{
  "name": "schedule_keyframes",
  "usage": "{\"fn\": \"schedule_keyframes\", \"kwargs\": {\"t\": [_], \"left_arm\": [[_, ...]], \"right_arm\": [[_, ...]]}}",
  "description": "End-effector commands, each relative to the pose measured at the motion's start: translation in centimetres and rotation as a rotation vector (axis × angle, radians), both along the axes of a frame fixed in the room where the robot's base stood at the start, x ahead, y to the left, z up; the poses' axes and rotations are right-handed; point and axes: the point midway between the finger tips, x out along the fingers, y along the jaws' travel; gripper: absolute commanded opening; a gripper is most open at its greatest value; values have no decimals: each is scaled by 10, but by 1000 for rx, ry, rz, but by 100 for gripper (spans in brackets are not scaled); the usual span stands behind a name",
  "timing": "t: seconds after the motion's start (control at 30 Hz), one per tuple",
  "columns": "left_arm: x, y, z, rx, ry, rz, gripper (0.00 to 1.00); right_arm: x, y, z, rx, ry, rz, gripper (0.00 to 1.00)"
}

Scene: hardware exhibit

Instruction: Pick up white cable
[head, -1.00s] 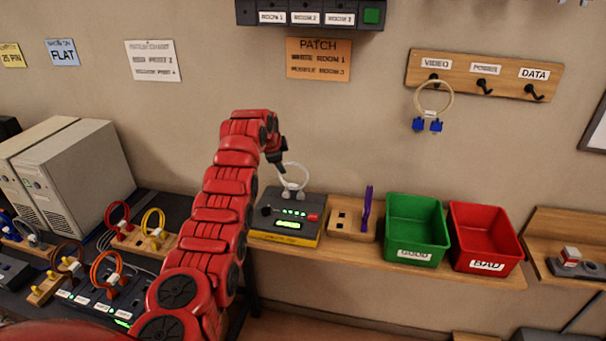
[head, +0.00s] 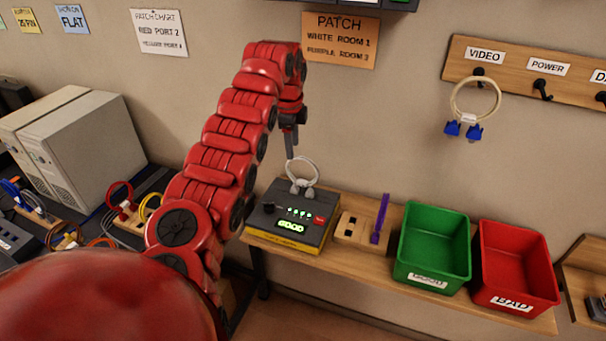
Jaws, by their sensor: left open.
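The white cable (head: 315,164) is a small loop standing on top of the dark grey tester box with a yellow base (head: 292,238). Its two pale plugs sit at the back of the box's top. The box's display is lit green and reads GOOD. My left gripper (head: 291,152) points down just above and slightly left of the loop, apart from it as far as I can tell. It is open and holds nothing. My right gripper is not in view.
Computers (head: 85,152) stand left.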

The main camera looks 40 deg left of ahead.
Motion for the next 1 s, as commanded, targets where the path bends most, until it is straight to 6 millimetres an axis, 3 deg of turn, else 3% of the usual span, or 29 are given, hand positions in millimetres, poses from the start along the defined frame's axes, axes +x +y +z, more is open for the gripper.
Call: {"fn": "schedule_keyframes", "kwargs": {"t": [0.27,0.43,0.6,0.77,1.0], "left_arm": [[3,2,-16,-1,-1,1,55],[5,4,-41,-4,6,0,55],[9,6,-62,0,0,0,55],[9,6,-63,1,-2,0,55],[10,6,-63,1,-2,0,13]], "right_arm": [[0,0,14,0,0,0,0],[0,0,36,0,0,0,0],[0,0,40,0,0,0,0],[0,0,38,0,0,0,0],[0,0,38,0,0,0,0]]}}
